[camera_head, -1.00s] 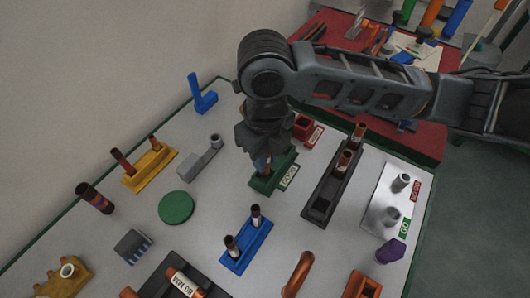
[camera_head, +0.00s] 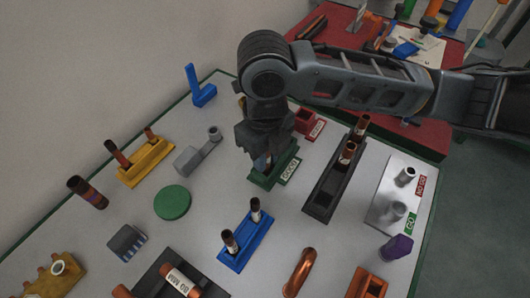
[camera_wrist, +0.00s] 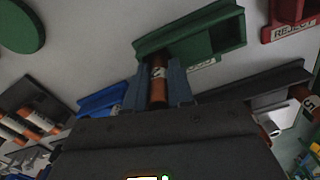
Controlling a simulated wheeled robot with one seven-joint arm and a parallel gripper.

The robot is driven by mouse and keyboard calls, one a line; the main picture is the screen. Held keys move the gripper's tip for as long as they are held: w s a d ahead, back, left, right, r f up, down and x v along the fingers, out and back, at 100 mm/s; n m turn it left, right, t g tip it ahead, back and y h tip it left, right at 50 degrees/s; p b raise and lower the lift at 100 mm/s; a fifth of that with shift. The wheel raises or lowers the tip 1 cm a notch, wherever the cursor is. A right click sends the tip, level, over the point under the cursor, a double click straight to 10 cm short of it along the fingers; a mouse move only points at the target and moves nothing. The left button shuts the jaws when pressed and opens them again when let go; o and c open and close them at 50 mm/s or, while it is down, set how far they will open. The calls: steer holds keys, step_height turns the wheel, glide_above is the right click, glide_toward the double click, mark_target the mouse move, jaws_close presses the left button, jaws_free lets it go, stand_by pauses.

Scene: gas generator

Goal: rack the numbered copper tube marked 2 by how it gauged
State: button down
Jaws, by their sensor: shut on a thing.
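My gripper (camera_head: 262,165) is shut on a copper tube (camera_wrist: 158,88) with a white band marked 2, held between its two blue-grey fingers. The gripper points down at the green rack (camera_head: 285,168), labelled GOOD. The rack also shows in the wrist view (camera_wrist: 178,40), where the tube's far end overlaps its near edge. I cannot tell whether the tube touches the rack or is in a hole. In the head view the gripper mostly hides the tube. The red REJECT rack (camera_head: 305,122) stands just beyond, to the right; it also shows in the wrist view (camera_wrist: 290,12).
A black rack (camera_head: 322,195) with two copper tubes stands right of the green rack. A blue rack (camera_head: 238,252) with two tubes is nearer. A grey GO/NO-GO gauge plate (camera_head: 382,215) lies at right. A green disc (camera_head: 172,202) and yellow rack (camera_head: 140,170) are at left.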

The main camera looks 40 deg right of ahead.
steer(key=shift+f, duration=0.3)
steer(key=c, duration=0.9)
jaws_free()
steer(key=shift+r, duration=3.95)
